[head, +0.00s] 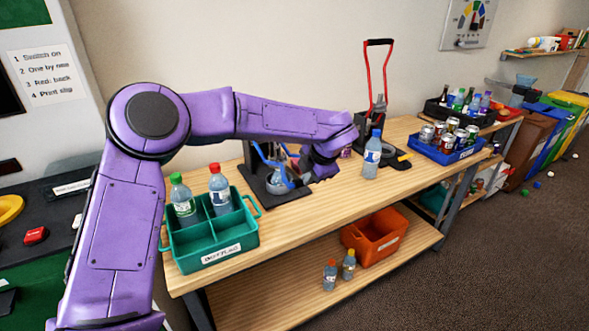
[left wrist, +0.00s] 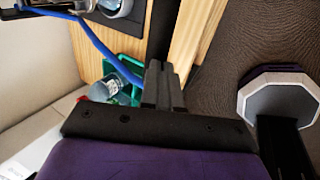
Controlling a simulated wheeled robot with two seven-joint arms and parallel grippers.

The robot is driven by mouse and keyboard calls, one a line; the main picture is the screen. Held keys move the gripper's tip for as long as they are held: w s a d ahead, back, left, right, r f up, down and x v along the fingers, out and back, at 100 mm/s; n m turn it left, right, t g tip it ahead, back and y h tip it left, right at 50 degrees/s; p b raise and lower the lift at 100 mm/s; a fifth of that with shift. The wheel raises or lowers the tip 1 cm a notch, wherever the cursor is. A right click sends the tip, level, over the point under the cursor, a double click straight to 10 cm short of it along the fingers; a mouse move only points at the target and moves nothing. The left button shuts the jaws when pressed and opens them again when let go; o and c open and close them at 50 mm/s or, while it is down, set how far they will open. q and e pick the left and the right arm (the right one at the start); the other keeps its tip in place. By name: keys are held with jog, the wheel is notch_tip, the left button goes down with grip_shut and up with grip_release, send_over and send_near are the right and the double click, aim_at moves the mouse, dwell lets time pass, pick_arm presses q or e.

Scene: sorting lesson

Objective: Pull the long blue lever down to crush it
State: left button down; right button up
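The long blue lever (head: 268,161) belongs to a small crusher with a black base (head: 257,188) on the wooden table. It slants down toward my left gripper (head: 312,168), which is beside it. In the left wrist view the blue lever (left wrist: 97,43) runs from the crusher at top left to the left side of my gripper's fingers (left wrist: 160,72). The fingers are together, with no clear gap. The lever's far end is hidden behind them, so contact is unclear. A greyish item (head: 277,181) sits at the crusher, partly covered. My right gripper is out of view.
A green divided crate (head: 213,247) with two bottles stands left of the crusher. A bottle (head: 372,157) and a red-handled press (head: 377,85) stand to the right. A blue crate of cans (head: 447,150) is farther right. An orange bin (head: 375,237) is on the lower shelf.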

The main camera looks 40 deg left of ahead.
pick_arm(q)
jog(key=shift+s+f, duration=0.1)
jog(key=shift+f, duration=0.4)
jog(key=shift+r, duration=0.1)
